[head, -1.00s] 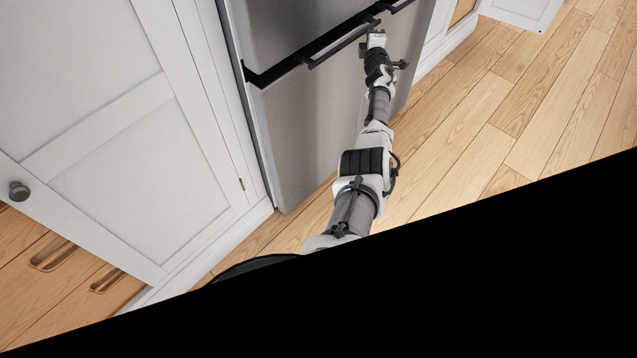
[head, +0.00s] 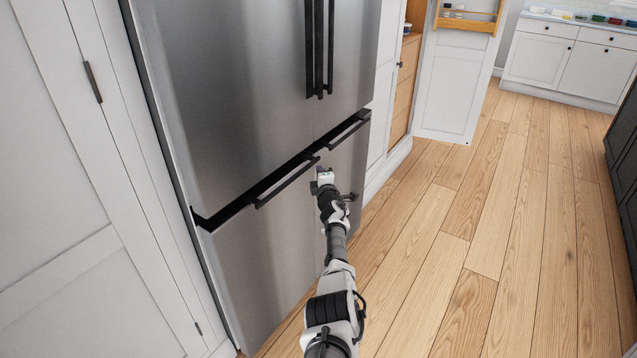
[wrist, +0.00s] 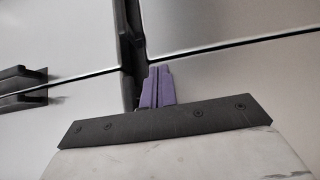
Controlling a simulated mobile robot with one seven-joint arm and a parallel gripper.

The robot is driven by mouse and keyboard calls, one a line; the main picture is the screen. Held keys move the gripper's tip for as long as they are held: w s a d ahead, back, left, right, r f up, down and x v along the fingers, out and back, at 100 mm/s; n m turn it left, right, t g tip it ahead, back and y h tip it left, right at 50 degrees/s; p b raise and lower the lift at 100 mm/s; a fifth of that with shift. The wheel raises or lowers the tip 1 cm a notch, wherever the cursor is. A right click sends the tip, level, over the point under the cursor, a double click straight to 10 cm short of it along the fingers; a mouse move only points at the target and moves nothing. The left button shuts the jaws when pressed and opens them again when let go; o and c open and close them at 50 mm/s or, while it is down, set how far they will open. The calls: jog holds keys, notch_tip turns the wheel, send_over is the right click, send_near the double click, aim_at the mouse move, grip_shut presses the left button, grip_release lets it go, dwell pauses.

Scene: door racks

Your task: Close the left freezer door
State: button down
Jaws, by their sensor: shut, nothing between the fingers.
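The left freezer door (head: 250,265) is the lower left steel panel of the fridge. It looks flush or nearly flush with the panels around it; a small gap would be hard to tell. Its black bar handle (head: 286,183) runs along its top edge. My gripper (head: 320,170) is in front of the lower doors, close to the seam and the right end of that handle. In the wrist view its purple fingers (wrist: 157,86) are together and empty, beside a dark strip. I cannot tell whether they touch the door.
The right freezer door (head: 345,180) has its own black handle (head: 348,132). Upper fridge doors (head: 230,90) have vertical handles. White cabinets (head: 70,200) stand close on the left. Wood floor (head: 490,230) is open on the right, with a dark unit (head: 622,160) at the far edge.

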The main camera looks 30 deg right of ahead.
jog(key=s+d+p, duration=0.4)
jog(key=s+d, duration=0.2)
jog(key=s, duration=0.3)
jog(key=shift+s+f, duration=0.15)
